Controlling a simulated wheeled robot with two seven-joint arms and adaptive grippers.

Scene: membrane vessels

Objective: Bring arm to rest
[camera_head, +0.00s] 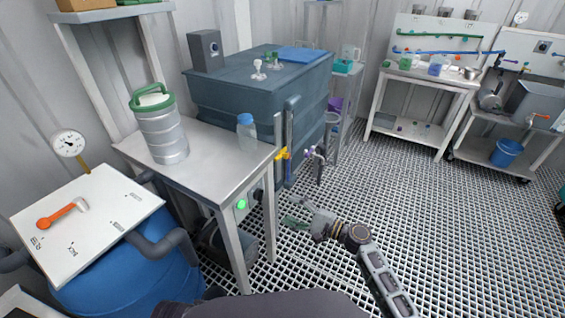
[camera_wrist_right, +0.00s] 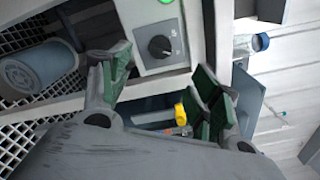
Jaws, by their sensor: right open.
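My right arm (camera_head: 385,280) reaches in from the lower right, above the grated floor. Its gripper (camera_head: 298,216) is to the right of the steel table and in front of the grey-blue tank. In the right wrist view the gripper (camera_wrist_right: 162,84) has its green-padded fingers spread apart, with nothing between them. Beyond them, a control box with a black dial (camera_wrist_right: 160,46) shows. My left gripper is not in view.
The steel table (camera_head: 215,148) carries a ribbed canister (camera_head: 160,128) and a blue-capped bottle (camera_head: 246,132). The grey-blue tank (camera_head: 235,92) has pipes and a yellow valve (camera_head: 282,154) near my right gripper. Open grating (camera_head: 440,220) lies to the right.

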